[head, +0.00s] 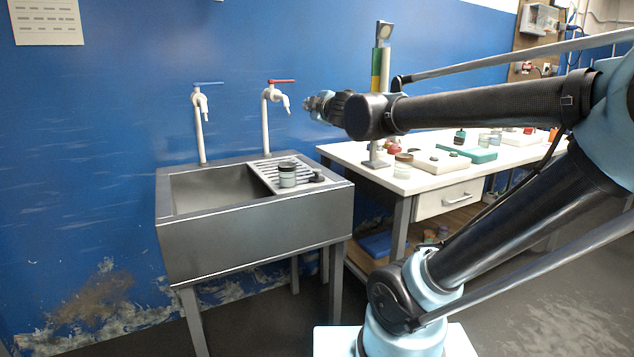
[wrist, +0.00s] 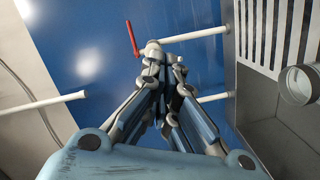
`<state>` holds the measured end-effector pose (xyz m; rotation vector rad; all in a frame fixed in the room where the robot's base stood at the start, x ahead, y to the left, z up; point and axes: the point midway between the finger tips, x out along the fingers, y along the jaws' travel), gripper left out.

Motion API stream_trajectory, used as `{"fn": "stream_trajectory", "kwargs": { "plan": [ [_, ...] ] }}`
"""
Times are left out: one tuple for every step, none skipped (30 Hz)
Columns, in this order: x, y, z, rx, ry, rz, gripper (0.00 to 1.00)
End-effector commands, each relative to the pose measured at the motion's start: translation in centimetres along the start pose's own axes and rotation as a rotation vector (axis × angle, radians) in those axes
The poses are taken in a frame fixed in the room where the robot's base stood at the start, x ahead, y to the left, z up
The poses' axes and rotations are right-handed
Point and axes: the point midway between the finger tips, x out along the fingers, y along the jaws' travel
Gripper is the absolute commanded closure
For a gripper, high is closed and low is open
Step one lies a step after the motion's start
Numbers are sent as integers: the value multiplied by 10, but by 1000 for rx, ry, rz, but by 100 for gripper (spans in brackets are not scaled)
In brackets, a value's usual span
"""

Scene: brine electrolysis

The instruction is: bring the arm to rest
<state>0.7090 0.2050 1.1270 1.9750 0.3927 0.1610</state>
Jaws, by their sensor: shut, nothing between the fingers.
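My arm is raised and stretched to the left across the head view, above the white bench and toward the sink. My gripper (head: 318,104) is at its far end, close to the red-handled tap (head: 266,120) and higher than the sink (head: 253,226). In the wrist view my gripper (wrist: 168,84) is shut with nothing in it. The red tap handle (wrist: 132,38) shows just past the fingertips there; I cannot tell whether they touch.
A blue-handled tap (head: 200,110) rises at the sink's left. A small dark lid (head: 317,177) lies on the drainboard. The white bench (head: 350,153) holds several jars and trays, with an upright stand (head: 378,100) near my forearm. The floor in front of the sink is clear.

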Motion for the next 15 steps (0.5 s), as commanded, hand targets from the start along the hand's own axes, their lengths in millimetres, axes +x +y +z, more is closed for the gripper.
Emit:
{"fn": "stream_trajectory", "kwargs": {
  "plan": [
    [-8,-4,31,57,-87,4,100],
    [-13,-8,48,93,-137,3,100],
    [-21,-13,71,140,-204,0,100],
    [-28,-18,88,176,-254,-3,100],
    [-35,-24,104,210,-304,-7,100],
    [-45,-32,125,258,-369,-14,100],
    [-53,-40,140,292,-418,-20,100],
    [-62,-47,154,328,-466,-27,100],
    [-75,-58,173,377,-529,-38,100],
    [-84,-67,186,413,-577,-47,100],
    [-95,-77,198,449,-624,-58,100],
    [-109,-91,213,499,-685,-74,100],
    [-120,-101,223,535,-730,-87,100],
    [-131,-113,233,573,-776,-101,100],
    [-147,-128,243,624,-834,-122,100]
  ]
}}
